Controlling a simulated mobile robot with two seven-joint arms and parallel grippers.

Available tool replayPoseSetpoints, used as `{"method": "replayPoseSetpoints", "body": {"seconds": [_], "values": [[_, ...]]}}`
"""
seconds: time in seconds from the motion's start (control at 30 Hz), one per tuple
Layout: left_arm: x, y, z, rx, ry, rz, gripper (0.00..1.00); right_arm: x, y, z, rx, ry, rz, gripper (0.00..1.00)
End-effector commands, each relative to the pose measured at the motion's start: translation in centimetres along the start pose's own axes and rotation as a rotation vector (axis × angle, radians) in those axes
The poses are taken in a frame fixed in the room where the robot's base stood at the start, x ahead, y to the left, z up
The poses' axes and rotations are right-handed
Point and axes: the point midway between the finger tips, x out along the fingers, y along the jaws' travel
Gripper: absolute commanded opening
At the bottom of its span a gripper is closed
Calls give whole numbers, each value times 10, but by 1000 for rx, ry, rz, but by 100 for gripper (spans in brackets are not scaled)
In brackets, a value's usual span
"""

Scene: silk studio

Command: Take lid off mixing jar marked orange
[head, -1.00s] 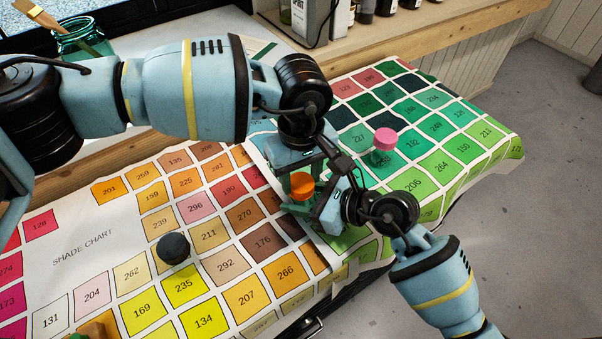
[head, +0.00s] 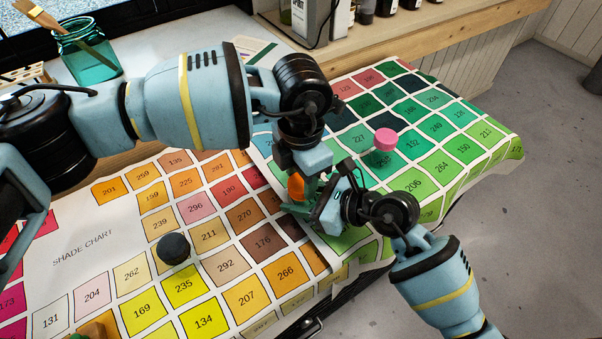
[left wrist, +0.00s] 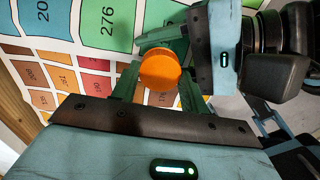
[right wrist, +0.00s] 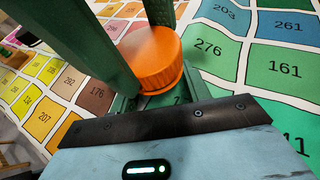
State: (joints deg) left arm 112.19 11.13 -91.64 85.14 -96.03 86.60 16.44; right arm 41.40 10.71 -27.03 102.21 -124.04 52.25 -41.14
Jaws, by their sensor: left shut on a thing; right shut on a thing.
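The orange-lidded mixing jar stands on the shade chart near the middle of the head view; its orange lid (head: 296,187) is partly covered by my grippers. My left gripper (head: 301,183) comes from above and is shut on the orange lid, which shows between green fingers in the left wrist view (left wrist: 160,70). My right gripper (head: 304,207) reaches in low from the right and is shut on the jar below the lid. The lid also shows close up in the right wrist view (right wrist: 155,60). The jar's body is mostly hidden, so I cannot tell whether the lid is loose.
A pink-lidded jar (head: 385,140) stands behind right on the green swatches. A dark-lidded jar (head: 174,248) stands at front left. A teal glass jar (head: 88,58) with a brush is at the back left. Bottles (head: 308,20) line the back ledge. The chart's front middle is clear.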

Motion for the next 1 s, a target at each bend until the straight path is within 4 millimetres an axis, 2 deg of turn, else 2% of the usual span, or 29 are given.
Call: {"method": "replayPoseSetpoints", "body": {"seconds": [0.3,0.43,1.0], "values": [[0,0,0,-516,1,-1,17,0,0,-1,1,2,0,0],[0,0,0,-658,1,0,17,0,0,-1,1,2,0,0],[0,0,0,-683,0,0,17,0,0,-1,0,2,0,0]]}}
